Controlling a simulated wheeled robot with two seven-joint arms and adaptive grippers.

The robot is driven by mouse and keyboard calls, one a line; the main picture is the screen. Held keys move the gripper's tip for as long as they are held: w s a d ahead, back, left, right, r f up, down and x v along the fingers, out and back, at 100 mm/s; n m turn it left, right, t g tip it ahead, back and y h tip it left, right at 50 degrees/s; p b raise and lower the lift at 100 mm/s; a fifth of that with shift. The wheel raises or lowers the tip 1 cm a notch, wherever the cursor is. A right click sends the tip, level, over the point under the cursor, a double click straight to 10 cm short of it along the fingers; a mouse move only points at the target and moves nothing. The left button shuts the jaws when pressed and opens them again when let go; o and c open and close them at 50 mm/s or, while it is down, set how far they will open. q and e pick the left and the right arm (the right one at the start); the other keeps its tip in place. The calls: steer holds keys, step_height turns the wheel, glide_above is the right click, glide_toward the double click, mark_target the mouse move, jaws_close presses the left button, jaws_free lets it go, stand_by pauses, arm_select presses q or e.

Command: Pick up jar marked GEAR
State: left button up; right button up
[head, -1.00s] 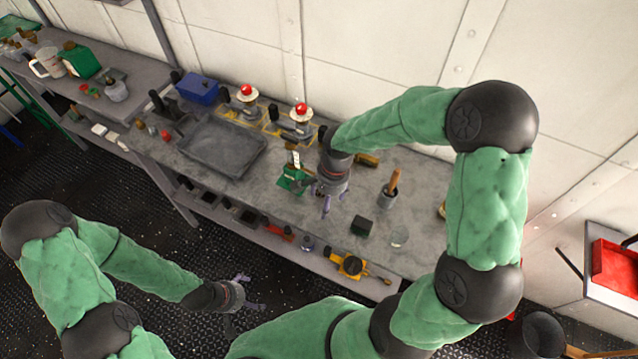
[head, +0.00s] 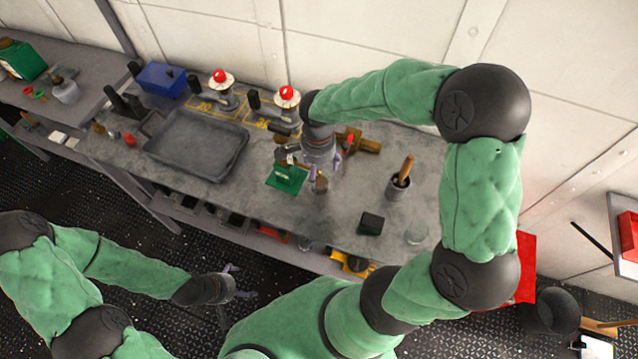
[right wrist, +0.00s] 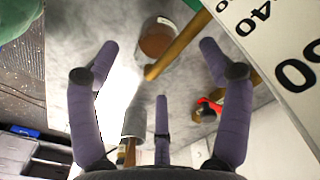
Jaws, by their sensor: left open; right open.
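No GEAR marking is legible in either view. A small brown jar (head: 320,184) stands on the grey workbench (head: 345,205), just below my right gripper (head: 326,166). In the right wrist view, a clear-sided jar with brown contents (right wrist: 157,40) lies between the spread fingers of my right gripper (right wrist: 158,62), beyond their tips. My right gripper is open and empty above the bench. My left gripper (head: 243,281) is open and empty, low in front of the bench, away from the jar.
A green device (head: 287,178) stands close left of the jar; a large numbered white scale (right wrist: 285,40) is near my right fingers. A grey pot with a wooden handle (head: 399,188) and a dark green block (head: 371,222) stand to the right. A grey tray (head: 197,170) lies left.

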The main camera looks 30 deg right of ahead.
mark_target(320, 182)
steer(key=shift+w+f, duration=0.1)
steer(key=shift+f, duration=0.85)
steer(key=shift+s+d+f+b, duration=0.1)
steer(key=shift+f+b, duration=0.2)
steer(key=shift+f, duration=0.6)
steer(key=shift+s+a+f+b, duration=0.1)
steer(key=shift+f+b, duration=0.15)
steer(key=shift+f, duration=0.65)
steer(key=shift+s+d+f+b, duration=0.1)
steer(key=shift+f+b, duration=0.2)
steer(key=shift+f, duration=0.6)
steer(key=c, duration=1.4)
steer(key=shift+r, duration=0.1)
steer(key=shift+r, duration=0.1)
